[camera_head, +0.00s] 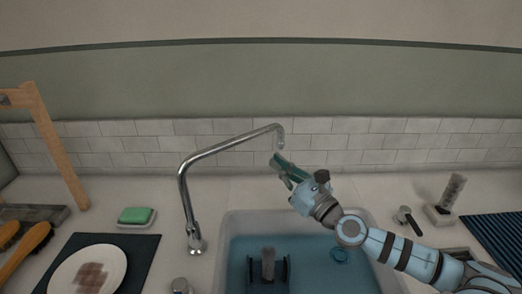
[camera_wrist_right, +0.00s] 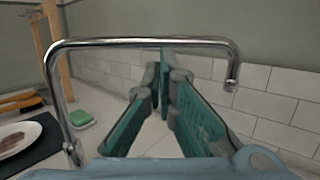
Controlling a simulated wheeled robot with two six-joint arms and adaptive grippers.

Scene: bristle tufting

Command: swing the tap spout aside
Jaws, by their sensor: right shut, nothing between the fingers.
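The chrome tap (camera_head: 183,185) stands behind the sink's left part. Its spout (camera_head: 235,142) reaches up and to the right over the back of the sink, and its tip bends down. My right gripper (camera_head: 276,160) is shut and empty, with its green fingers just below the spout tip. In the right wrist view the spout (camera_wrist_right: 130,42) runs across the top and its tip hangs right of my fingers (camera_wrist_right: 165,62). I cannot tell whether they touch. My left gripper is not in view.
The sink (camera_head: 226,250) holds blue water and a dark upright object (camera_head: 268,265). A green sponge (camera_head: 136,215), a plate (camera_head: 65,272) on a dark mat and wooden brushes (camera_head: 28,243) lie left. A bottle brush (camera_head: 452,190) stands right. The tiled wall (camera_head: 350,140) closes the back.

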